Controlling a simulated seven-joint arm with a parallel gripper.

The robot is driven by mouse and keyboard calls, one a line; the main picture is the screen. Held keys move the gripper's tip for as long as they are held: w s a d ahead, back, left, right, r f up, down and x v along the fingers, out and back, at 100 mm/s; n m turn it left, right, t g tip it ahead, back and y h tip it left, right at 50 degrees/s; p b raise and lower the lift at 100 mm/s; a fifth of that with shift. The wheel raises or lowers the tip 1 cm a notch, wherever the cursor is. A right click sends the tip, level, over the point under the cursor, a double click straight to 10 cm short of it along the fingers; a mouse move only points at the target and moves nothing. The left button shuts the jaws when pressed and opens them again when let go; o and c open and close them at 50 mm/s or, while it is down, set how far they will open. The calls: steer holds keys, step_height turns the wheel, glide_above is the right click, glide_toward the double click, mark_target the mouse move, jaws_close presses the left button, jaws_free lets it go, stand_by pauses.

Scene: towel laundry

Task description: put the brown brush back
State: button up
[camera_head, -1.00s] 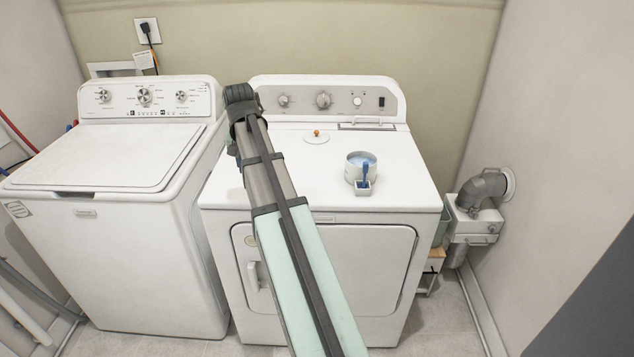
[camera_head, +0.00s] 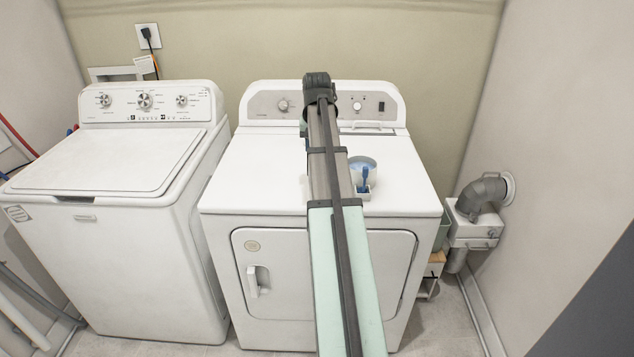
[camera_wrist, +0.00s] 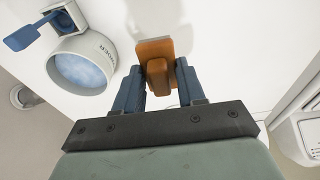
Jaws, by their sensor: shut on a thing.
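The brown brush (camera_wrist: 155,48) is between the two blue-grey fingers of my gripper (camera_wrist: 157,76) in the wrist view. The fingers are shut on its narrow block; a wider brown plate shows beyond them. A white surface lies behind it, and I cannot tell whether the brush touches it. In the head view my arm hides the gripper and the brush, with the wrist above the back of the dryer top (camera_head: 265,165).
A white pot with blue contents (camera_head: 366,162) stands on the dryer beside my arm, also in the wrist view (camera_wrist: 84,66). A small holder with a blue scoop (camera_head: 365,180) is at its front. The washer (camera_head: 105,165) is left; the dryer top's left part is clear.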

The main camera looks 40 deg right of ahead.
steer(key=shift+f, duration=4.7)
steer(key=o, duration=1)
steer(key=shift+f, duration=0.15)
steer(key=r, duration=0.4)
steer(key=s+a+r, duration=0.1)
steer(key=r, duration=0.7)
steer(key=shift+s+a+r, duration=0.1)
steer(key=shift+s+a, duration=0.05)
steer(key=shift+a, duration=0.05)
